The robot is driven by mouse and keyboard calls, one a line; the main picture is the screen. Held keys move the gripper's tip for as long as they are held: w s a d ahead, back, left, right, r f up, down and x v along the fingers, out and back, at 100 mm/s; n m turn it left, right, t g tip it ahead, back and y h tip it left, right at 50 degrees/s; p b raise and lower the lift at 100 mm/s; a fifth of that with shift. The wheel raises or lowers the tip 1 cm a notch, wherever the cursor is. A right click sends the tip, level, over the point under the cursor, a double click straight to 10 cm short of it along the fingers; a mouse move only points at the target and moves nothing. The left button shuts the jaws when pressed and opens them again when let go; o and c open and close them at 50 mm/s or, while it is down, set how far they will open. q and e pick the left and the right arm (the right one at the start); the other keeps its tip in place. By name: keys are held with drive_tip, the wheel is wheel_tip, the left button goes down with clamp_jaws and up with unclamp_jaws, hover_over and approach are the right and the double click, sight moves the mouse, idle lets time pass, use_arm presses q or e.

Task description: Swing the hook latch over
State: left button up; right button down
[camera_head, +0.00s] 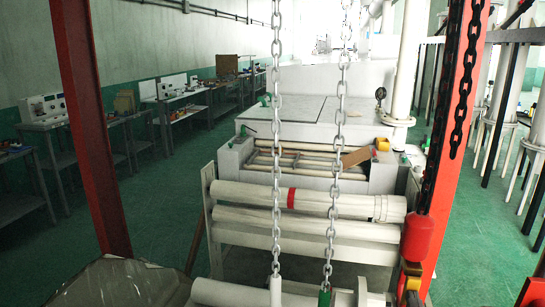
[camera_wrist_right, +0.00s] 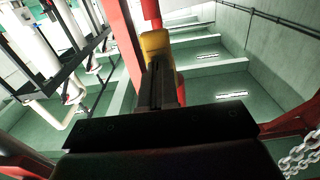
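A red and yellow fitting hangs at the right red post in the head view, its red body (camera_head: 415,238) under a black chain and a yellow part (camera_head: 411,272) below. I cannot make out a separate hook latch on it. In the right wrist view a yellow piece (camera_wrist_right: 156,45) with red beside it stands just beyond my right gripper (camera_wrist_right: 157,82). Its dark fingers look close together, with nothing clearly seen between them. Whether they touch the yellow piece is unclear. My left gripper is not in view.
Two grey chains (camera_head: 278,120) (camera_head: 340,120) hang in front of white rollers (camera_head: 260,195). A red post (camera_head: 85,120) stands at left and another (camera_head: 462,120) at right. Side tables (camera_head: 60,125) line the left wall. Green floor (camera_head: 155,220) lies open at left.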

drive_tip(key=shift+s+r, duration=0.15)
drive_tip(key=shift+r, duration=0.2)
drive_tip(key=v, duration=0.7)
drive_tip(key=shift+f, duration=0.1)
